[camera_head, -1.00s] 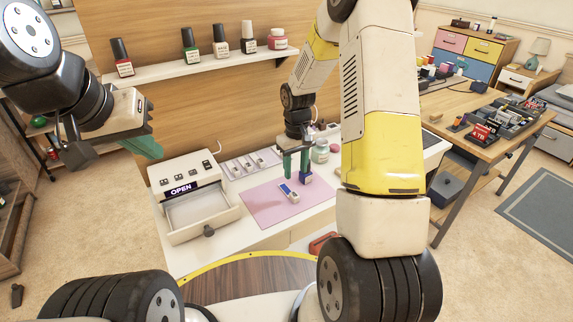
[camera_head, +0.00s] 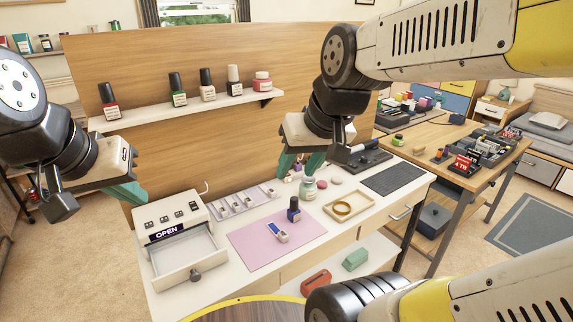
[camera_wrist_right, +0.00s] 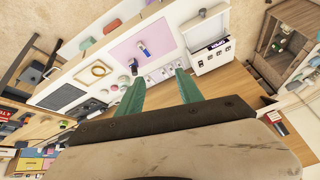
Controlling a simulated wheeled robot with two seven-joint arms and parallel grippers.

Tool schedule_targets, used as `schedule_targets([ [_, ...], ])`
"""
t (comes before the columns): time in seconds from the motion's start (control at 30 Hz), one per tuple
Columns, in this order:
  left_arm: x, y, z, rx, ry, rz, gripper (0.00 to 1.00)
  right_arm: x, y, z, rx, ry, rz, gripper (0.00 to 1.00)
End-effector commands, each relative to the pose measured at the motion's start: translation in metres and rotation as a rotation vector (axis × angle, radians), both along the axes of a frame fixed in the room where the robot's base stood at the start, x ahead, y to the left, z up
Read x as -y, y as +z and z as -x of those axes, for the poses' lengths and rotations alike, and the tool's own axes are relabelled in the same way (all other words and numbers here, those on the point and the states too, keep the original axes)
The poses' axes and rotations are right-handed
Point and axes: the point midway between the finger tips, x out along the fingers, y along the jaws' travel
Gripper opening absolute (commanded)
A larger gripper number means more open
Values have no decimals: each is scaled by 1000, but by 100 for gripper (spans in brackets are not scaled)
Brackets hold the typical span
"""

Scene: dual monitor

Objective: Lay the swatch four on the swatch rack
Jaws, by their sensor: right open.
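A small white and blue piece, seemingly the swatch (camera_head: 277,231), lies on the pink mat (camera_head: 250,246); it also shows in the right wrist view (camera_wrist_right: 143,48). Any number on it is too small to read. The swatch rack (camera_head: 228,209), a pale slotted tray with several small pieces, lies behind the mat. My right gripper (camera_head: 296,164) is raised above the back of the desk; the right wrist view shows its teal fingers (camera_wrist_right: 160,90) apart and empty. My left gripper (camera_head: 128,192) hangs left of the white drawer box; its finger gap is unclear.
A dark blue bottle (camera_head: 294,210) stands beside the swatch. A white box (camera_head: 178,232) marked OPEN has its drawer pulled out. A jar (camera_head: 309,189) and a tray with a gold ring (camera_head: 352,208) are to the right. A shelf (camera_head: 190,103) holds several bottles.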

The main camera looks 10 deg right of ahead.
Motion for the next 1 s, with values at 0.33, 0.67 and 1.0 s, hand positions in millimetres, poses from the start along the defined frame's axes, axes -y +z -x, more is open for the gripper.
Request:
schedule_targets([
  [0.33,0,0,0,0,0,0,0,-5,2,11,18,-1,-41,48],
  [0.67,0,0,0,0,0,0,0,-4,-50,-91,-152,79,1,48],
  [1.0,0,0,0,0,0,0,0,1,-174,-183,-331,167,108,48],
])
